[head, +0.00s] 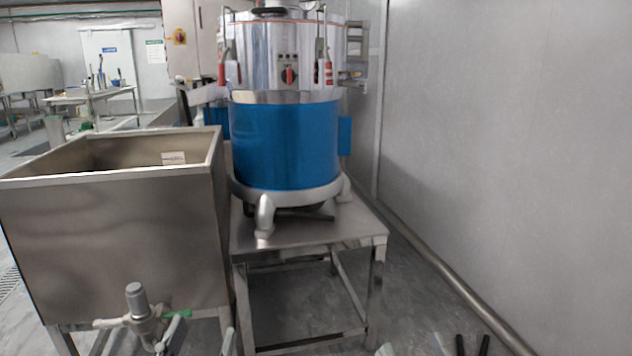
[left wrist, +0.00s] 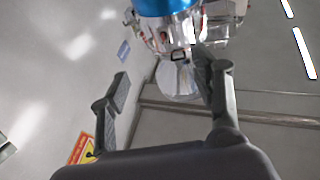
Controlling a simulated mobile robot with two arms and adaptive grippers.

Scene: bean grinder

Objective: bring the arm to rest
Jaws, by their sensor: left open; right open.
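My left gripper (left wrist: 165,88) is open in the left wrist view, its two dark fingers wide apart with nothing between their tips. Beyond them the grinder appears upside down, its blue body (left wrist: 163,6) at the top edge. At the bottom right of the head view, two dark, separated fingertips show, seemingly my right gripper (head: 472,346); they look empty, and the rest is cut off. The bean grinder (head: 285,145), with a polished steel top and a blue drum, stands upright on a steel stand (head: 300,238), apart from these fingertips.
A deep steel tank (head: 115,235) stands left of the grinder, with a valve (head: 142,312) low at its front. A grey wall (head: 510,150) with a pipe (head: 440,265) along its foot bounds the right. Grey floor shows between stand and wall.

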